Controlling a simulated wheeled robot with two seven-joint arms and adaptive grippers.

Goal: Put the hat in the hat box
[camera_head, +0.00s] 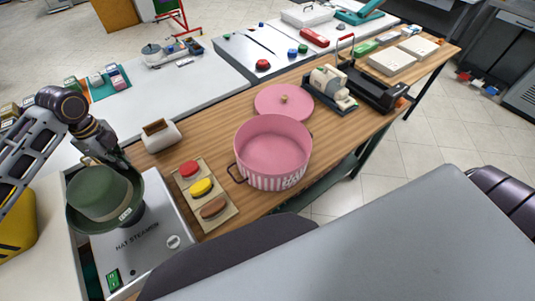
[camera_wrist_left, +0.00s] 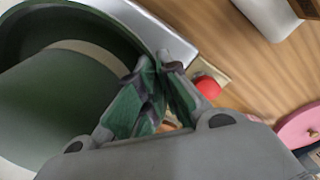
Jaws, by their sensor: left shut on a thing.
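The green hat (camera_head: 100,190) is at the left of the head view, over the hat steamer (camera_head: 150,243). Whether it touches the steamer is hard to tell. My left gripper (camera_head: 124,162) is shut on the hat's brim on the far side. In the left wrist view the fingers (camera_wrist_left: 157,72) close at the brim, with the green hat (camera_wrist_left: 60,105) filling the left side. The pink hat box (camera_head: 272,150), with a striped side, stands open and looks empty on the wooden counter. Its pink lid (camera_head: 270,98) lies behind it. My right gripper is not in view.
A tray (camera_head: 222,217) with red, yellow and brown pads lies between the steamer and the hat box. A white-and-brown holder (camera_head: 162,137) stands behind the tray. A sewing-machine-like device (camera_head: 328,84) stands right of the lid.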

